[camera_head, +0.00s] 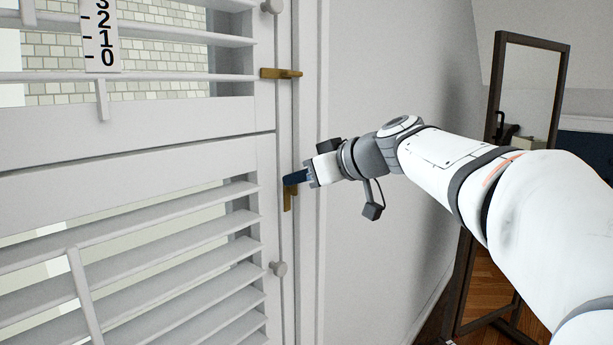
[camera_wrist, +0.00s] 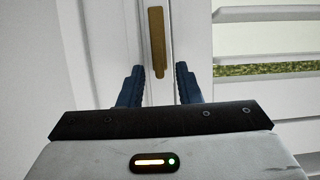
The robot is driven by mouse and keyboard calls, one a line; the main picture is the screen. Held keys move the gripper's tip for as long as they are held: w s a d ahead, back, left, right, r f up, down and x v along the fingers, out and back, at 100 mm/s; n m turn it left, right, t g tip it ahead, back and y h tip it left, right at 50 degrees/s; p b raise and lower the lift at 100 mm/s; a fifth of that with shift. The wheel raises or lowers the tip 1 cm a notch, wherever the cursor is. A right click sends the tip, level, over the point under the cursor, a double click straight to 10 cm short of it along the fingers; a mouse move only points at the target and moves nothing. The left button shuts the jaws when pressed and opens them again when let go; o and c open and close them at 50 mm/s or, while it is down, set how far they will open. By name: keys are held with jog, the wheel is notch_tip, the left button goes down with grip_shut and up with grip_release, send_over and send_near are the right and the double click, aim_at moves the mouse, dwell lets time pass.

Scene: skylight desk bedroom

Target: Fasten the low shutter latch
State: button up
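The low shutter latch (camera_head: 288,198) is a brass bar that hangs vertically beside the seam between the white shutter and its frame. It also shows upright in the wrist view (camera_wrist: 156,38). My gripper (camera_head: 296,178) has its dark blue fingers at the latch's upper part in the head view and hides some of it. In the wrist view my gripper (camera_wrist: 160,70) is open, with one finger on each side of the latch's near end and a gap on both sides. I cannot tell whether a finger touches it. The white shutter (camera_head: 130,192) looks closed against the frame.
A second brass latch (camera_head: 281,73) higher up lies horizontally across the seam. Round knobs (camera_head: 278,268) sit on the shutter edge. A numbered strip (camera_head: 101,35) is at the upper left. A dark-framed mirror (camera_head: 490,130) stands right, beyond a bare wall (camera_head: 385,75).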

jog(key=shift+w+a+f, duration=0.15)
jog(key=shift+w+a, duration=0.1)
jog(key=shift+a, duration=0.1)
jog(key=shift+c, duration=0.3)
grip_shut()
